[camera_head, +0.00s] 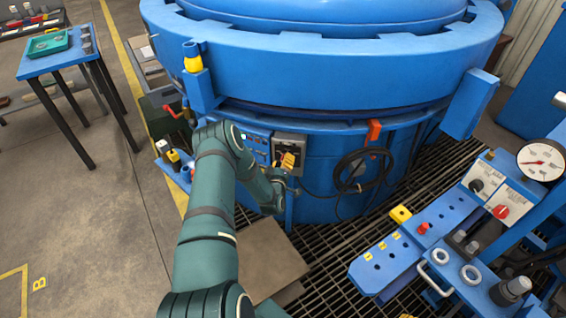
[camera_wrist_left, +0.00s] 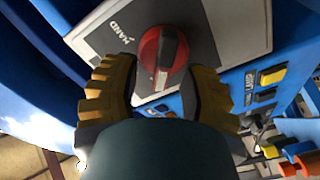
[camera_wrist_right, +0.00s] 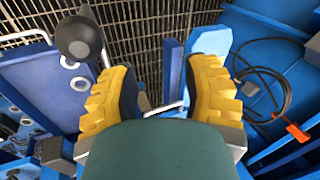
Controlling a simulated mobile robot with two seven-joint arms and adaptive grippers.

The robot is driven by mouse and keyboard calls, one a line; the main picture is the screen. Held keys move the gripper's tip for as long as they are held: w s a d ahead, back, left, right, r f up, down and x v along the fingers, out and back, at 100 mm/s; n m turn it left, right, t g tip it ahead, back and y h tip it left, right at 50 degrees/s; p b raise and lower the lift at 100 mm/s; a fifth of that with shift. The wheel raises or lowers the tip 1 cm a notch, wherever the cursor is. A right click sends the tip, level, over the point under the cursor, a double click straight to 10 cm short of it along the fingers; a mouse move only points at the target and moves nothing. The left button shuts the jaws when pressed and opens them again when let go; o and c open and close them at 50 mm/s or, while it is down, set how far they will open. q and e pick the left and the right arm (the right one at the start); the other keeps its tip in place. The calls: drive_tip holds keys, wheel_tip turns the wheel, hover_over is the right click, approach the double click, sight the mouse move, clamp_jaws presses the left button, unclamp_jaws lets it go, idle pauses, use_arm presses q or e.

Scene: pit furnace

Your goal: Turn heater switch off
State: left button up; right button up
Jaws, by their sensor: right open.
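A red rotary switch (camera_wrist_left: 160,58) with a pale pointer sits on a grey plate (camera_wrist_left: 235,30) marked "HAND" in the left wrist view. My left gripper (camera_wrist_left: 160,70) is open, with one yellow finger on each side of the switch and visible gaps. In the head view, my left gripper (camera_head: 288,161) is at the grey switch box (camera_head: 281,138) on the blue furnace's front and hides the switch there. My right gripper (camera_wrist_right: 162,67) is open and empty in the right wrist view. It is not in the head view.
A blue control panel with yellow and black buttons (camera_wrist_left: 272,76) is beside the switch plate. A black hose (camera_head: 347,172) hangs to the right on the furnace (camera_head: 320,75). A blue console with a red knob (camera_head: 500,211) and a gauge (camera_head: 541,160) stands at the right.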

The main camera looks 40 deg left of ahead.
use_arm(q)
drive_tip(key=shift+s, duration=0.1)
drive_tip(key=v, duration=1.2)
idle(0.4)
drive_tip(key=w+d+f+m+g+h, duration=0.15)
drive_tip(key=d+m+h, duration=0.25)
drive_tip(key=d, duration=0.5)
drive_tip(key=w+d+m+g+h, duration=0.25)
drive_tip(key=d+h, duration=0.25)
drive_tip(key=d, duration=0.4)
drive_tip(key=s+d+r+m+g+h, duration=0.2)
drive_tip(key=s+d+m+g, duration=0.6)
drive_tip(key=s+d, duration=0.8)
drive_tip(key=shift+s+d+r+g+h, duration=0.15)
drive_tip(key=shift+s+d+g+h, duration=0.1)
drive_tip(key=shift+g+h, duration=0.65)
